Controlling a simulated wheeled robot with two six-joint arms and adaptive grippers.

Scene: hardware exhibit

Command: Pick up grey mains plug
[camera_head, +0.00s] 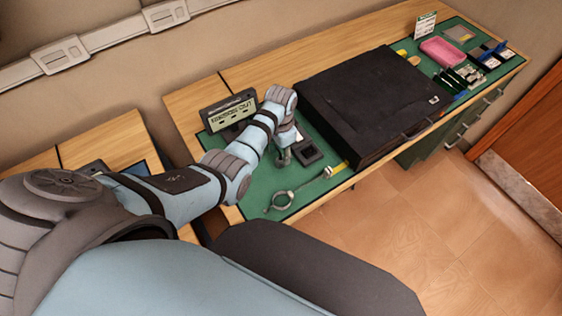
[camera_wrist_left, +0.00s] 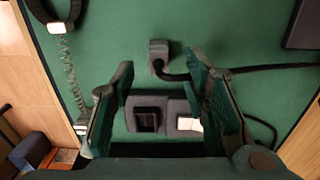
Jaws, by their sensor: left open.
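The grey mains plug (camera_wrist_left: 158,55) lies on the green mat (camera_wrist_left: 105,35) in the left wrist view, its black cable running off to the right. My left gripper (camera_wrist_left: 162,64) is open, with its two dark fingertips on either side of the plug in the picture; I cannot tell how far above it they are. In the head view my left gripper (camera_head: 284,156) points down over the mat, and I cannot make out the plug there. My right gripper is in neither view.
A grey socket block (camera_wrist_left: 163,101) sits close to the plug; it also shows in the head view (camera_head: 309,154). A coiled wrist strap (camera_head: 280,201) lies near the front edge. A display unit (camera_head: 232,116) and large black case (camera_head: 370,105) flank the arm.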

